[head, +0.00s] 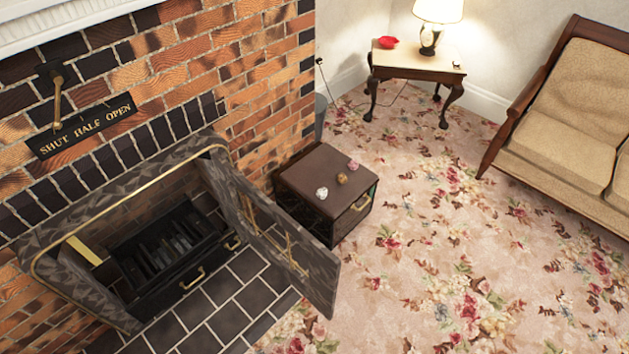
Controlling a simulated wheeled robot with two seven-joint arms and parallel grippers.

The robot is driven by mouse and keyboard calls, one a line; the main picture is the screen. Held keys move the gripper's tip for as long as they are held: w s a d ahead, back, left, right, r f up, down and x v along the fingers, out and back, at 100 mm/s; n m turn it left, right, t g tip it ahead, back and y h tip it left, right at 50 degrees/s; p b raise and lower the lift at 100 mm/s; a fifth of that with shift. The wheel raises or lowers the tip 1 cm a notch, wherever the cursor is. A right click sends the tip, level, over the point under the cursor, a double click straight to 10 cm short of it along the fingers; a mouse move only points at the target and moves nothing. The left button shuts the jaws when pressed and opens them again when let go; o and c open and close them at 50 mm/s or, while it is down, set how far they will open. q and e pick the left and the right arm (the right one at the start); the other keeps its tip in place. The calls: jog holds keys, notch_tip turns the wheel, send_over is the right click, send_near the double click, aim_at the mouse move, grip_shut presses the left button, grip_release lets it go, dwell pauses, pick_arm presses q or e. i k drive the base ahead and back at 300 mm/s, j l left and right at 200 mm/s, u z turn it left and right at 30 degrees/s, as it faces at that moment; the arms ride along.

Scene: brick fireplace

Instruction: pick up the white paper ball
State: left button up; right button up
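A small white paper ball (322,193) sits on top of a low dark brown cabinet (305,174) beside the brick fireplace. Two other small crumpled balls lie near it on the same top: a brownish one (342,178) and a pinkish-red one (353,165). The white ball is the nearest of the three, close to the cabinet's front-left part. Neither of my grippers shows in the head view.
The fireplace door (290,245) stands open, swung out in front of the cabinet's near side. A side table (415,64) with a lamp (434,22) and a red object (388,42) stands at the back. A sofa (565,150) is at right. The floral carpet (440,260) is clear.

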aim_at(322, 191)
jog(key=i+l+u, duration=0.35)
jog(key=l, duration=0.3)
jog(key=i+l+u, duration=0.35)
jog(key=l, duration=0.45)
jog(key=i+l+u, duration=0.2)
jog(key=l, duration=0.2)
